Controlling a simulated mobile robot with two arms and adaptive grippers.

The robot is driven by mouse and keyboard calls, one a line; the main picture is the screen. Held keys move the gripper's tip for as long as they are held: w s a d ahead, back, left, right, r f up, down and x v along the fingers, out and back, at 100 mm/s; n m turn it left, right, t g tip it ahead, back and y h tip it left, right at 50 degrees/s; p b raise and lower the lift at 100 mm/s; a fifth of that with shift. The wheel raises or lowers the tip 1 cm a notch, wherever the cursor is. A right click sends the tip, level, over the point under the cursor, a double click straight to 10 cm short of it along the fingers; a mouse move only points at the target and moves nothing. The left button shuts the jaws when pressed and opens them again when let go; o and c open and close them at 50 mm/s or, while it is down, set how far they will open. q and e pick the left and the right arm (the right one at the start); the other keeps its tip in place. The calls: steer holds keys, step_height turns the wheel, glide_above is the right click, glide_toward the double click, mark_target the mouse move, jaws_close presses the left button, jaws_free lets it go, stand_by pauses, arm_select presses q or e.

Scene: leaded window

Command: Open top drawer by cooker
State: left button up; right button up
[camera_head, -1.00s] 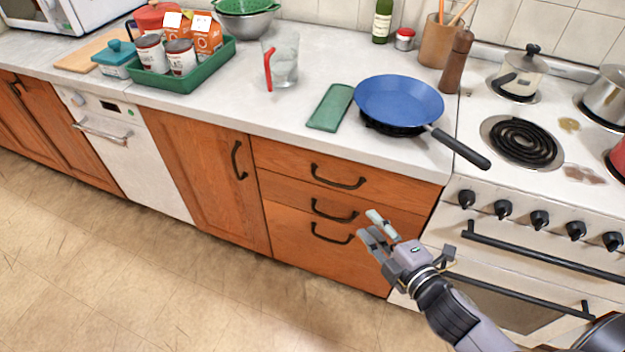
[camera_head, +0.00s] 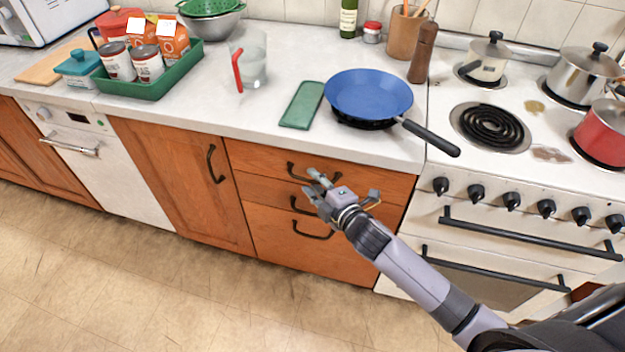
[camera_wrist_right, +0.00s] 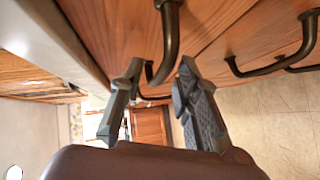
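The top drawer (camera_head: 255,156) is the upper wooden front left of the cooker (camera_head: 415,228), under the counter, and looks closed flush. Its dark curved handle (camera_head: 292,173) is partly hidden by my right gripper (camera_head: 314,186), which is at the drawer front. In the right wrist view, my right gripper (camera_wrist_right: 160,74) has its two fingers apart. The dark handle (camera_wrist_right: 171,40) comes down from the top and its lower bend shows in the gap between the fingertips. I cannot tell whether they touch it. My left gripper is not in view.
Two lower drawers with similar handles (camera_head: 312,235) sit below. A blue frying pan (camera_head: 368,93) stands on the counter above, its black handle reaching past the cooker's edge. A cupboard door (camera_head: 175,175) is at left. The floor (camera_head: 200,300) in front is clear.

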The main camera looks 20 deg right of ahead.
steer(key=shift+w+a+f, duration=0.1)
steer(key=shift+w+a, duration=0.05)
steer(key=shift+w, duration=0.45)
steer(key=shift+c, duration=0.5)
jaws_close()
